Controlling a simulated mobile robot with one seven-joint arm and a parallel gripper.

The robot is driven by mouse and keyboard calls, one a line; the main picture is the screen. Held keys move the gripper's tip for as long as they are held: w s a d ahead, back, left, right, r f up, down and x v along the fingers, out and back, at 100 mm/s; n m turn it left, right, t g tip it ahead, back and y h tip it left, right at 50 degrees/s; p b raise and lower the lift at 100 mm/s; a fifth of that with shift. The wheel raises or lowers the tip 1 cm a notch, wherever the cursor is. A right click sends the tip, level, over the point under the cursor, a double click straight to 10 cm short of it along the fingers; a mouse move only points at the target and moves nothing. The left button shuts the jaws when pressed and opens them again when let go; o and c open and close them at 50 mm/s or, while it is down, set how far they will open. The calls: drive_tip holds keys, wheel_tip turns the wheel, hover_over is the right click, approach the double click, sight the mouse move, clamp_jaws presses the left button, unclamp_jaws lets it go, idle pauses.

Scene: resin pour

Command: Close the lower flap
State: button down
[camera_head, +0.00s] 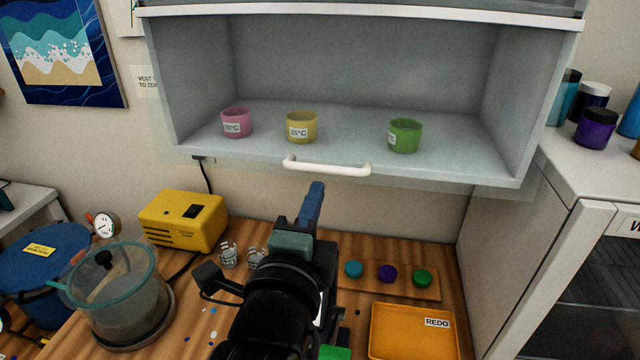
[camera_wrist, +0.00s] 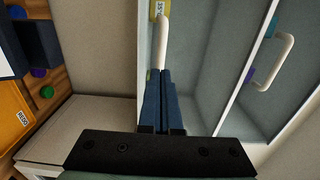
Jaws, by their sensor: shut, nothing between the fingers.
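The wall cabinet's lower compartment (camera_head: 420,75) shows its inside clearly. A faint clear pane edge reaches just past the cabinet's bottom right corner; this looks like the lower flap (camera_head: 530,190), down over the front or nearly so. I cannot tell whether it is fully closed. Its white handle (camera_head: 327,166) runs along the bottom edge and shows in the wrist view (camera_wrist: 159,45). My gripper (camera_head: 316,188) has blue fingers, shut and empty, with tips just below the handle in the head view. In the wrist view the fingers (camera_wrist: 162,80) overlap the handle's end; contact is unclear.
Pink (camera_head: 237,122), yellow (camera_head: 301,126) and green (camera_head: 404,135) cups stand inside the compartment. An upper white handle (camera_wrist: 272,62) shows in the wrist view. Below are a yellow pump (camera_head: 183,222), a glass pot (camera_head: 120,295) and an orange tray (camera_head: 412,335). A white cabinet (camera_head: 520,255) stands right.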

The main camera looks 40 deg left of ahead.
sight(329, 163)
drive_tip(key=shift+p+x, duration=0.65)
drive_tip(key=shift+x, duration=1.35)
drive_tip(key=w+b, duration=0.1)
drive_tip(key=b, duration=0.2)
drive_tip(key=w+a+f+t+b, duration=0.1)
drive_tip(key=b, duration=0.2)
drive_tip(key=w+a+f+t+y+b, duration=0.1)
drive_tip(key=b, duration=0.2)
drive_tip(key=shift+w+a+b, duration=0.2)
drive_tip(key=shift+w+b, duration=0.1)
drive_tip(key=shift+w, duration=0.1)
drive_tip(key=shift+r, duration=0.15)
